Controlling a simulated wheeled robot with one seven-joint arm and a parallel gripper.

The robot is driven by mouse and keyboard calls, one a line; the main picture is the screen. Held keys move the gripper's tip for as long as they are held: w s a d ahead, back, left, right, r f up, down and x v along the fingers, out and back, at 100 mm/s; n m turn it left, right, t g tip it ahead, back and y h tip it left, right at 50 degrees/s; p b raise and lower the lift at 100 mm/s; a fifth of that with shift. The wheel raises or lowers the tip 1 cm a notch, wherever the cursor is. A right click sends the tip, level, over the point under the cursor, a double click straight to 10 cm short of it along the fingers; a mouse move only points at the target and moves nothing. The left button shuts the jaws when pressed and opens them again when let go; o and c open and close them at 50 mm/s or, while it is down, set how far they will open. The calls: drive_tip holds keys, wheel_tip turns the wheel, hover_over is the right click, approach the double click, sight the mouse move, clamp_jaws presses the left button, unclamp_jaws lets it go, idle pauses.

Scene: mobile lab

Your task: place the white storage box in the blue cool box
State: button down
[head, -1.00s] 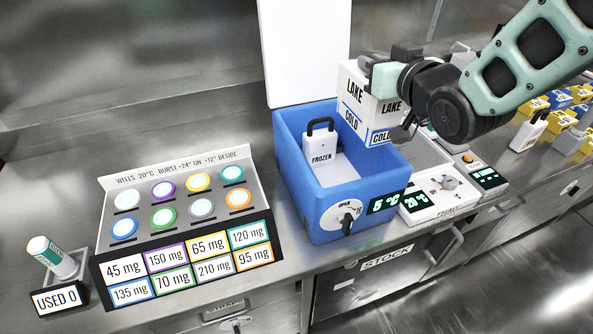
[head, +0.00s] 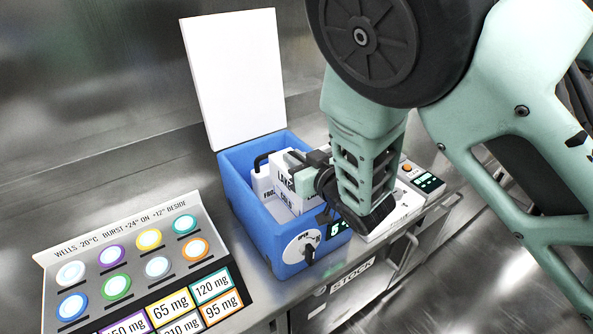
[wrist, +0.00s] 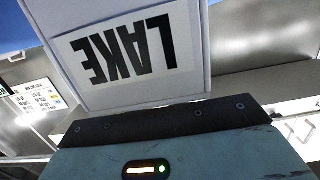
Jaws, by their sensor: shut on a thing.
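The white storage box (head: 288,196), labelled LAKE and COLD, is in my gripper (head: 308,176). My gripper is shut on it and holds it at the opening of the blue cool box (head: 262,229); its lower part is behind the front wall. In the wrist view the white box's LAKE face (wrist: 135,55) fills the upper middle. The cool box's white lid (head: 236,80) stands open at the back. A white FROZEN block with a black handle (head: 262,181) is inside, left of the held box. Whether the held box touches the floor is hidden.
A sloped panel with coloured wells (head: 130,265) and mg labels stands left of the cool box. A white THAW unit (head: 385,222) and a display unit (head: 422,179) stand to the right, partly behind my arm. The counter edge runs along the front.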

drive_tip(key=shift+f, duration=1.9)
